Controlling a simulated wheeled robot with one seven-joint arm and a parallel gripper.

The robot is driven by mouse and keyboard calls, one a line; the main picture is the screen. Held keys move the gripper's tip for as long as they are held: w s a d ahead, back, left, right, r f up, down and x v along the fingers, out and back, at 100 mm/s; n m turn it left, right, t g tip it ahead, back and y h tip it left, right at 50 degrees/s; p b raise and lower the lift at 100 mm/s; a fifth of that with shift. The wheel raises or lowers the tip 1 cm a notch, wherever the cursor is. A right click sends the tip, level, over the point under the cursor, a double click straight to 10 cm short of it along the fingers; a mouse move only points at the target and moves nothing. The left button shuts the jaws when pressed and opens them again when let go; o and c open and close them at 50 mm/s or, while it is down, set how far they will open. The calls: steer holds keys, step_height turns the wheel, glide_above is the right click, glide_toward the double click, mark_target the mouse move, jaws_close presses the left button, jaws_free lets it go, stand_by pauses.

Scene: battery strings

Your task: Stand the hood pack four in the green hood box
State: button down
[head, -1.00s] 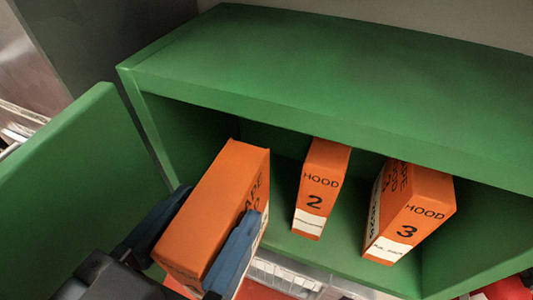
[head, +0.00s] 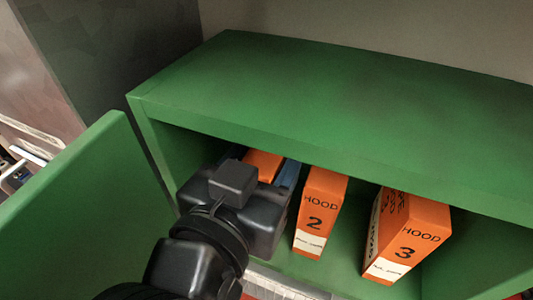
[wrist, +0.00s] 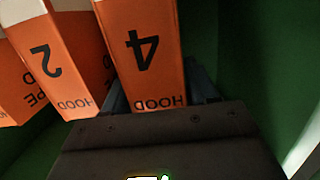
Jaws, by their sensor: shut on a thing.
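The orange hood pack four (head: 263,163) is held inside the left part of the green hood box (head: 340,95), mostly hidden behind my gripper in the head view. The wrist view shows its spine (wrist: 145,50) with a 4 and HOOD, inverted in that picture. My gripper (head: 266,172) is shut on it, with blue fingers along its sides. Hood pack two (head: 319,212) stands just right of it, and hood pack three (head: 408,235) stands further right, both upright in the box. Whether pack four touches the box floor is hidden.
The box's green door (head: 75,205) stands open at the left. The box's left wall is close beside my gripper in the wrist view (wrist: 235,60). There is a gap between packs two and three. The box top overhangs the packs.

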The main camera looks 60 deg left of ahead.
steer(key=shift+f, duration=0.1)
steer(key=c, duration=0.6)
jaws_free()
steer(key=shift+f, duration=0.1)
steer(key=shift+r, duration=0.2)
steer(key=shift+s+d+f, duration=0.1)
steer(key=shift+s+d, duration=0.1)
steer(key=shift+s, duration=0.1)
steer(key=b+v, duration=0.1)
steer(key=v, duration=1)
steer(key=shift+d+b, duration=0.15)
steer(key=shift+b, duration=0.2)
